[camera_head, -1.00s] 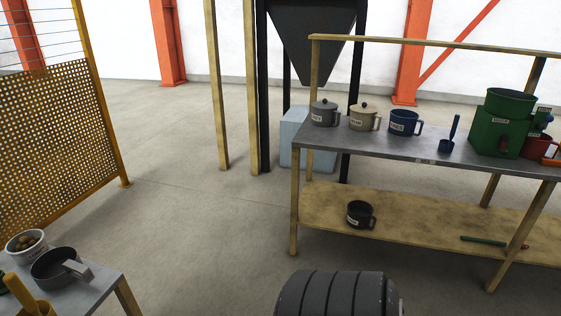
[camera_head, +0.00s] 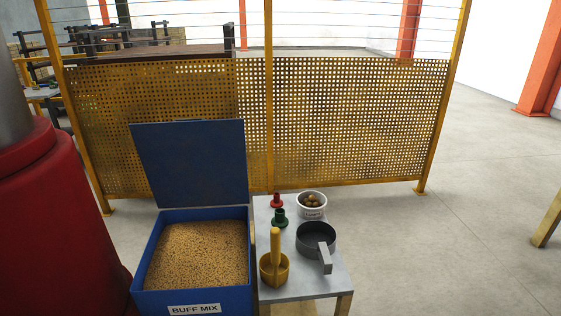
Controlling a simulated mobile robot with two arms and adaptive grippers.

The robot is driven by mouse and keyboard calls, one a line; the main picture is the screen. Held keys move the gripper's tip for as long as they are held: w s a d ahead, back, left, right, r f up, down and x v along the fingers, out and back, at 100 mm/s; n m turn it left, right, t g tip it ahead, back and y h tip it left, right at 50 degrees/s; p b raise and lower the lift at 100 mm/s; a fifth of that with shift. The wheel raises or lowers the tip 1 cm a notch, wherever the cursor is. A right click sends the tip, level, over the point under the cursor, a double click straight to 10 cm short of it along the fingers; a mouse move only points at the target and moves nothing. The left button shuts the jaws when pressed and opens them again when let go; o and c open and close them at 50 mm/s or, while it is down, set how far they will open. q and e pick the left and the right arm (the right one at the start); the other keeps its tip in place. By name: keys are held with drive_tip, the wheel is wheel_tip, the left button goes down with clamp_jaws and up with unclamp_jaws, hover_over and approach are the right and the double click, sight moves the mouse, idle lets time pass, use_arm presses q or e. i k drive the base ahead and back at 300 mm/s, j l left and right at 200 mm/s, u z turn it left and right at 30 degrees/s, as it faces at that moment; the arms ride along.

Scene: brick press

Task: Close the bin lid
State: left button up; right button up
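A blue bin (camera_head: 247,272) labelled "BUFF MIX" stands at the lower middle left of the head view, filled with tan granular mix (camera_head: 198,254). Its flat blue lid (camera_head: 192,163) stands up, open, along the bin's back edge, in front of the yellow perforated fence. Neither of my grippers shows in this view.
A small grey table (camera_head: 317,287) stands right beside the bin. A large red machine (camera_head: 60,230) stands at left.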

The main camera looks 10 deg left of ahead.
sight(187, 162)
drive_tip(key=i+l+z, duration=0.6)
drive_tip(key=l+z, duration=0.2)
drive_tip(key=i+l+z, duration=0.25)
drive_tip(key=i+z, duration=0.15)
drive_tip(key=i+u, duration=0.35)
drive_tip(key=i, duration=0.2)
drive_tip(key=i+l+u, duration=0.3)
drive_tip(key=i, duration=0.25)
drive_tip(key=i+u, duration=0.25)
drive_tip(key=u, duration=0.2)
drive_tip(key=i+u, duration=0.25)
drive_tip(key=u, duration=0.2)
drive_tip(key=i+u, duration=0.2)
drive_tip(key=u, duration=0.25)
drive_tip(key=i+l+u, duration=0.2)
drive_tip(key=u, duration=0.25)
drive_tip(key=i+l+u, duration=0.15)
drive_tip(key=l+u, duration=0.15)
drive_tip(key=u, duration=0.15)
drive_tip(key=i+l+u, duration=0.15)
drive_tip(key=u, duration=0.3)
drive_tip(key=i+l+u, duration=0.25)
drive_tip(key=u, duration=0.2)
drive_tip(key=i+l+u, duration=0.15)
drive_tip(key=u, duration=0.3)
drive_tip(key=i+l+u, duration=0.1)
drive_tip(key=l+u, duration=0.75)
drive_tip(key=i+j, duration=0.05)
